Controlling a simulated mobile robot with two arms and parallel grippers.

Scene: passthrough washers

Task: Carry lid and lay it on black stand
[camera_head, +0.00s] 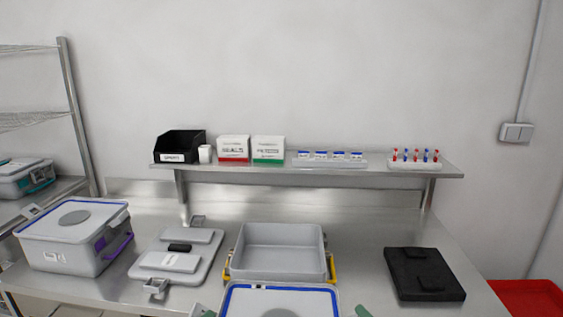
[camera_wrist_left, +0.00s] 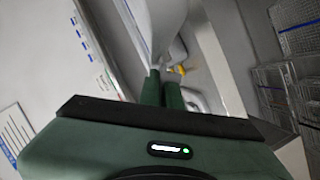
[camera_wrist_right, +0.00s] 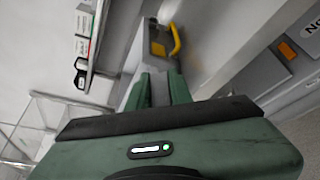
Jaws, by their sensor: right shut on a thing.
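The pale lid (camera_head: 279,302) with a blue edge is at the bottom centre of the head view, cut off by the frame. It appears raised in front of the grey open box. My right gripper (camera_head: 362,311) shows as a green tip at the lid's right side. In the right wrist view the right gripper (camera_wrist_right: 160,80) is shut on a grey part of the lid. My left gripper (camera_head: 201,311) is at the lid's left side. In the left wrist view its fingers (camera_wrist_left: 163,82) are close together; their hold is unclear. The flat black stand (camera_head: 412,272) lies on the right of the bench.
The open grey box (camera_head: 281,267) with yellow handles stands mid-bench. Another lid (camera_head: 208,254) lies left of it, and a closed box (camera_head: 62,258) stands farther left. A shelf (camera_head: 375,169) with small items runs behind. A red bin (camera_head: 530,299) is beyond the right edge.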

